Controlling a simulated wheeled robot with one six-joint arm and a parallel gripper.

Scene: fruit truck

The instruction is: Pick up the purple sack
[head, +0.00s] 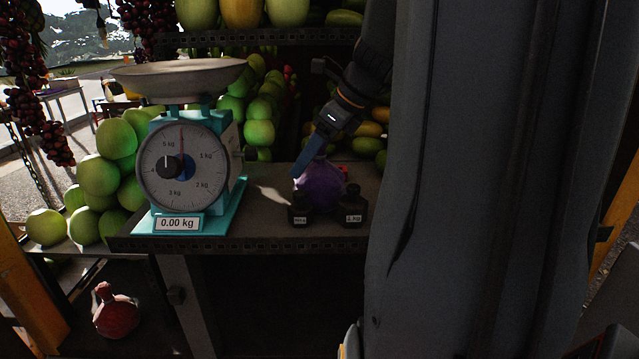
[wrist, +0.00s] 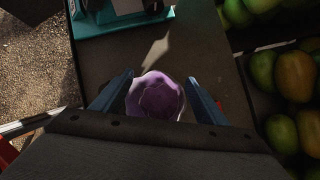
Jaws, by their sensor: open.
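The purple sack (head: 319,186) stands on the dark table behind two small black weights. In the wrist view the purple sack (wrist: 158,98) is seen from above, with a pale ruffled top edge around a dark purple middle. My gripper (head: 303,172) comes down from the upper right, with a blue finger at the sack's top left. In the wrist view my gripper (wrist: 158,86) is open, with one blue finger on each side of the sack. I cannot tell whether the fingers touch it.
Two black weights (head: 353,206) stand at the table's (head: 262,228) front edge, before the sack. A teal scale (head: 215,212) reading 0.00 kg stands to the left. Green fruit (head: 98,175) is piled at left and behind. Table between scale and sack is clear.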

